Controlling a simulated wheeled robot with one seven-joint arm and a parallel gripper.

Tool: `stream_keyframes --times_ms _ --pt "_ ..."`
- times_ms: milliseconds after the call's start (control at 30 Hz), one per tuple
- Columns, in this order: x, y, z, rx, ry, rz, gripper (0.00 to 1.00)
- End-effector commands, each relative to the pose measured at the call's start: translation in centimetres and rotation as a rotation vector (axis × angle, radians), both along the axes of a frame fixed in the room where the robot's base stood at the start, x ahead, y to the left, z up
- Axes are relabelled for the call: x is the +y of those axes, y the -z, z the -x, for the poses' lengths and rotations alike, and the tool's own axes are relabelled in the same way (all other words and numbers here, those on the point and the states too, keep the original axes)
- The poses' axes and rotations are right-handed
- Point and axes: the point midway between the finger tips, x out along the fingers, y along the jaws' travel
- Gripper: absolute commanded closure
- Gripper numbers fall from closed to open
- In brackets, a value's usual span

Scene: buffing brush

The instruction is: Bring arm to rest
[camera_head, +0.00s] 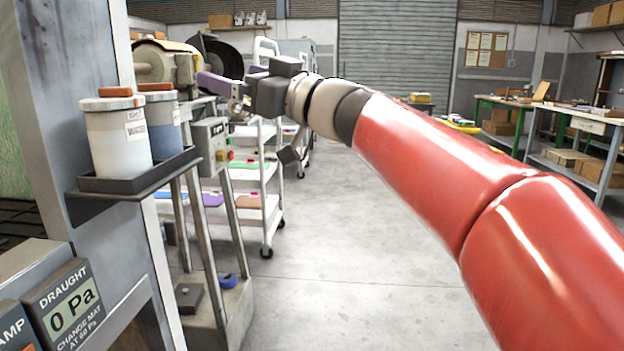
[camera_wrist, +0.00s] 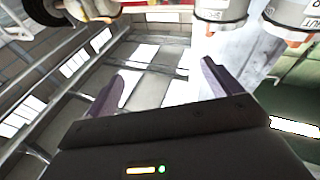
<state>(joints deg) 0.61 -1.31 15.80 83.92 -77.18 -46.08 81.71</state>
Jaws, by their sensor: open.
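My red arm (camera_head: 450,170) reaches from the lower right of the head view toward the upper left. My gripper (camera_head: 222,92) is at its far end, in front of the buffing machine (camera_head: 158,62) and right of the two lidded jars. In the wrist view my gripper (camera_wrist: 160,82) shows two purple fingers standing apart, with nothing between them. Beyond them are roof beams and bright windows. In the head view the gripper's dark body partly hides the fingers, and their distance from the machine is hard to tell.
A white jar (camera_head: 117,135) and a bluish jar (camera_head: 165,118) stand on a bracket shelf (camera_head: 125,190) on the left post. A white shelf cart (camera_head: 262,190) stands behind the machine. Workbenches (camera_head: 590,120) line the right. The middle floor (camera_head: 335,240) is clear.

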Motion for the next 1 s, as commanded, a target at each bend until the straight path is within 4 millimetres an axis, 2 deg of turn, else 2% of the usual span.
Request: stream_keyframes --times_ms 67,167,200,333,500,600,733,900,1000 --pt "-3.3 0.4 -0.8 -0.002 0.205 -0.031 0.10" --pt "-8.3 2.4 -1.6 0.034 0.465 -0.035 0.10" --pt "-10.5 3.6 -1.7 0.063 0.565 -0.025 0.10" --pt "-16.7 8.6 -0.7 0.187 0.826 0.039 0.10" --pt "-22.9 16.3 2.6 0.400 1.046 0.164 0.10" --pt "-25.6 21.1 5.4 0.545 1.121 0.249 0.10" --pt "-27.8 27.4 9.8 0.745 1.157 0.363 0.10" --pt "-28.6 34.8 16.2 0.998 1.106 0.505 0.10" --pt "-28.3 37.9 19.4 1.111 1.044 0.567 0.10"
